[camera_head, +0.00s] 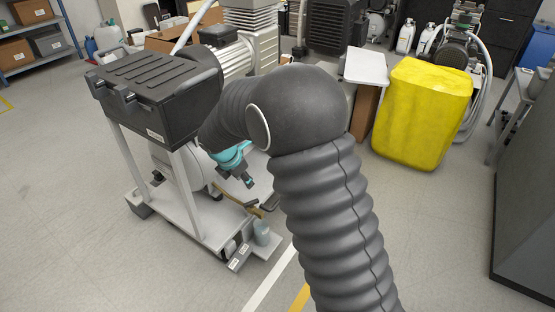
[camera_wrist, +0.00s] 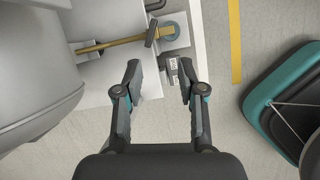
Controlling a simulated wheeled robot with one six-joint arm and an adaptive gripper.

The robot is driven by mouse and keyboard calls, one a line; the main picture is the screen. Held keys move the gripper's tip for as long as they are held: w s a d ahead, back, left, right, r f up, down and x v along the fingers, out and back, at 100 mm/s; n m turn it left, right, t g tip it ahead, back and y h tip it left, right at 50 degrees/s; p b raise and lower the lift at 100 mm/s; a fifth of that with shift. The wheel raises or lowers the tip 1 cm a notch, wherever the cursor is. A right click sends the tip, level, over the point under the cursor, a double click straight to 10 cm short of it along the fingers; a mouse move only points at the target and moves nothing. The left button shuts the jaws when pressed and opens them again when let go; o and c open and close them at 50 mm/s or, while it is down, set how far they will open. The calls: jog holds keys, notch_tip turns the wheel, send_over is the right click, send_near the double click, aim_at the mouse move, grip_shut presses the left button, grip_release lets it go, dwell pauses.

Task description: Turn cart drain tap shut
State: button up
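The cart (camera_head: 210,232) has a white frame, a black ribbed box on top and a pale tank. In the wrist view a brass drain pipe (camera_wrist: 112,43) runs from the tank side to a blue-grey bottle (camera_wrist: 168,29). A dark tap lever (camera_wrist: 151,33) sits near the pipe's outer end and lies across the pipe at an angle. My gripper (camera_wrist: 160,68) is open and empty, its fingertips apart from the lever, which lies beyond them. In the head view my arm partly hides the cart, and my gripper (camera_head: 250,181) is beside its lower right side. The lever is too small to tell there.
A small dark labelled block (camera_wrist: 171,70) sits at the cart base's edge, close to my fingertips. A yellow-covered box (camera_head: 422,112) stands at the right. A grey cabinet (camera_head: 527,200) is at the far right. Floor is clear left of the cart.

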jog(key=s+d+r+m, duration=0.7)
jog(key=d+r+m, duration=0.1)
jog(key=r, duration=0.4)
jog(key=shift+d+r+y+p, duration=0.2)
jog(key=shift+d+y+p, duration=0.15)
jog(key=shift+d, duration=0.5)
jog(key=shift+s+m, duration=0.15)
jog(key=shift+m, duration=0.15)
